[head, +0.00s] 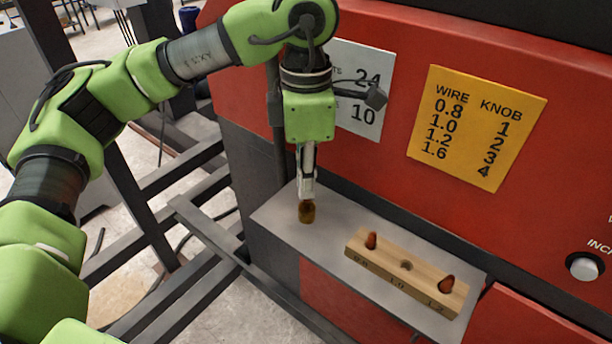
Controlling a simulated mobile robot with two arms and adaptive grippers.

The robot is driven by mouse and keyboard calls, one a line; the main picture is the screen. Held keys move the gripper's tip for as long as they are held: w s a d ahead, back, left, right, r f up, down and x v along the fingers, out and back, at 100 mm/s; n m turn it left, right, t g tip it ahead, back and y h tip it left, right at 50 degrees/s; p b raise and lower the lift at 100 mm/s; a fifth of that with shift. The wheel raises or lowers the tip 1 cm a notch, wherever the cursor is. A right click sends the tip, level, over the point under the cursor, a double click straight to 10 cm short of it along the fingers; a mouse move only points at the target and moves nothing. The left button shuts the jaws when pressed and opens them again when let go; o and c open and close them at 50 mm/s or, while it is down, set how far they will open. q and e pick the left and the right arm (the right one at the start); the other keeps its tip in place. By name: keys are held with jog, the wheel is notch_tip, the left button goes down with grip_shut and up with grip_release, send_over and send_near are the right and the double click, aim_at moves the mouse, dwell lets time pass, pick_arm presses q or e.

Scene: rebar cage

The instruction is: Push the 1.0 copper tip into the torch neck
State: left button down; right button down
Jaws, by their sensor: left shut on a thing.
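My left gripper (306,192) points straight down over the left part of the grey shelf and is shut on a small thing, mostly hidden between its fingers. A short brass-brown cylindrical piece (306,212) shows right below the fingertips, at the shelf. I cannot tell whether this is the torch neck, the copper tip, or both together. The wooden tip block (378,265) lies to the right, marked 0.8, 1.0 and 1.2. Copper tips stand in its 0.8 hole (371,241) and 1.2 hole (446,284). The middle 1.0 hole (406,265) is empty. My right gripper is not in view.
The grey shelf (340,222) juts from a red machine (400,60). A yellow wire/knob chart (476,127) and a white chart (358,90) are on its face. A white button (584,267) is at right. Dark metal bars (185,195) stand left of the shelf.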

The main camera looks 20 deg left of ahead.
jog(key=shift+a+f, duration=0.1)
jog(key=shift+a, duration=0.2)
pick_arm(q)
jog(key=shift+b, duration=0.65)
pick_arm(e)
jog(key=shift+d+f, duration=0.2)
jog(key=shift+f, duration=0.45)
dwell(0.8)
